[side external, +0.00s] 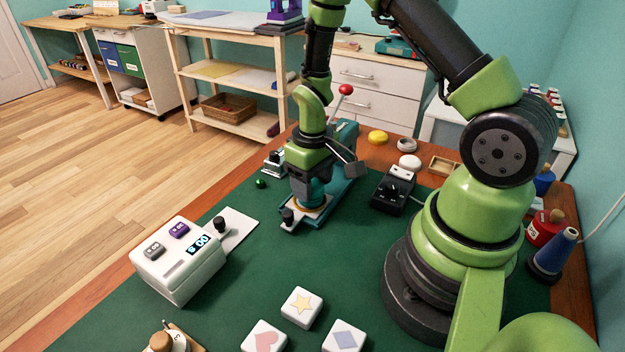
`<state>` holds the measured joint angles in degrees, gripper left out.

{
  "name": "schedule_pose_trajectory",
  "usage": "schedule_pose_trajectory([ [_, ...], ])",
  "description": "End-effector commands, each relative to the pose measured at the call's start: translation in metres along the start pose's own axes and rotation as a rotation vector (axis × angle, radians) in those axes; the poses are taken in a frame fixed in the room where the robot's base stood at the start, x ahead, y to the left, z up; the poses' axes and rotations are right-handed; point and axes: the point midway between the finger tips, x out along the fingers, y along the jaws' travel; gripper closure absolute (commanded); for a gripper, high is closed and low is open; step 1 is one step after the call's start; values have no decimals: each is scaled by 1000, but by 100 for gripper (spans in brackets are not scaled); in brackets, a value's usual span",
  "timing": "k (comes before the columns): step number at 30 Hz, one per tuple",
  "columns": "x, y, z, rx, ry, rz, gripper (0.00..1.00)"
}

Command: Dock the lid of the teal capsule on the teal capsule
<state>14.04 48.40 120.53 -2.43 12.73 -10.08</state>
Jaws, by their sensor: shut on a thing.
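My gripper (312,190) points down over the front end of a teal device (337,195). It is shut on a small teal round piece, taken to be the lid of the teal capsule (313,191). Just under this piece a brass-coloured ring (309,205) shows on the device's pale front plate. The fingers and the piece hide most of what lies below, so I cannot make out the capsule's body separately. I cannot tell whether the piece touches the ring or hovers just above it.
A red-knobbed lever (346,90) rises behind my gripper. A black control box (394,190) stands close on the right. A small green ball (261,184) lies left. A white display box (180,260) and white shape tiles (302,306) stand nearer. Green mat (275,255) between is clear.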

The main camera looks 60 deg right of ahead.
Motion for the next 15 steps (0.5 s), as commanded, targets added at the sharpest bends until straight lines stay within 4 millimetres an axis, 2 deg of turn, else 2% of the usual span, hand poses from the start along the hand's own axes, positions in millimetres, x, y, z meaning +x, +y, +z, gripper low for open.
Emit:
schedule_pose_trajectory([
  [15,3,0,0,0,0,0,67],
])
